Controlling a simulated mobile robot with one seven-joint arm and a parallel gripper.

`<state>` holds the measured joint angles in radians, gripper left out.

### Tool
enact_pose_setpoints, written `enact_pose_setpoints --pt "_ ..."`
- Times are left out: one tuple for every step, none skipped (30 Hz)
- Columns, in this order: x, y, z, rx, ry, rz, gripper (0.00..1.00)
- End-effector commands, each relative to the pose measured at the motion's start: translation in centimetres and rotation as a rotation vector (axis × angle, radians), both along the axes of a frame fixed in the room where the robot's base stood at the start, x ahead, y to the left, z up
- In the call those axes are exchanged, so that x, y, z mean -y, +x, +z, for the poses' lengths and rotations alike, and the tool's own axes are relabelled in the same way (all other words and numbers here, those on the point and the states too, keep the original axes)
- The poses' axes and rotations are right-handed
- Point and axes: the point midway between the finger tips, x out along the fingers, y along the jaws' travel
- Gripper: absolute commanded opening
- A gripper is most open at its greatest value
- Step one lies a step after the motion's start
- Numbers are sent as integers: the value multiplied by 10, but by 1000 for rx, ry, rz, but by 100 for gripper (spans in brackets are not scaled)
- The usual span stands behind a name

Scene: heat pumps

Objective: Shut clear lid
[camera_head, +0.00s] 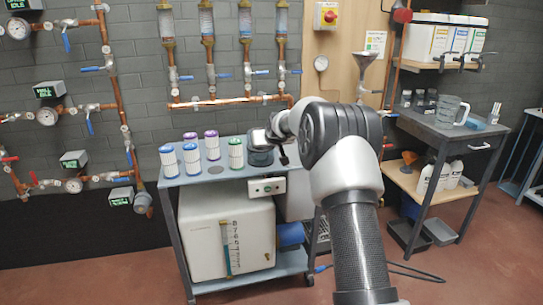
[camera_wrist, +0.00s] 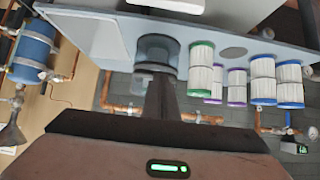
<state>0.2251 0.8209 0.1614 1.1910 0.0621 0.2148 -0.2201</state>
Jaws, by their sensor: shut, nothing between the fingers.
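A dark, see-through round housing (camera_head: 260,156) stands on the grey cart's top, to the right of the filter cartridges. In the wrist view the same housing (camera_wrist: 157,50) shows upside down, with a clear piece (camera_wrist: 143,83) at its open-air end, partly hidden behind my fingers. I cannot tell how far the clear lid is open. My gripper (camera_head: 280,150) is at the housing's right side in the head view. In the wrist view its fingers (camera_wrist: 161,82) are together and empty, overlapping the housing's end; contact is unclear.
Several pleated filter cartridges (camera_head: 236,154) with blue, green and purple ends stand left of the housing on the cart (camera_head: 215,178). A white switch box (camera_head: 266,187) is on the cart's front edge. Copper pipes (camera_head: 230,102) run along the wall behind. A side table (camera_head: 450,130) stands at right.

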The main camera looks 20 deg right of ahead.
Motion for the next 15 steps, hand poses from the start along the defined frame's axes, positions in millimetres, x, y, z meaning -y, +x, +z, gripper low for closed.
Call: enact_pose_setpoints --pt "-2 1 24 18 -2 0 0" --pt "-3 1 33 25 -4 0 0" --pt "-4 0 43 32 -4 0 0" --pt "-3 -8 29 24 -2 -1 0" --pt "-2 -14 25 24 -1 -2 0" --pt "-3 -21 22 25 -2 0 0" --pt "-3 -27 20 26 -2 -1 0" --pt "-2 -32 17 27 -2 -2 0" --pt "-3 -39 14 28 -2 -1 0" --pt "-3 -44 11 29 -2 -1 0" --pt "-3 -50 9 30 -1 -2 0" --pt "-3 -56 5 31 -1 -2 0" --pt "-3 -60 3 32 -1 -2 0" --pt "-3 -65 0 31 -1 -2 0" --pt "-3 -70 -2 32 -1 -2 0"
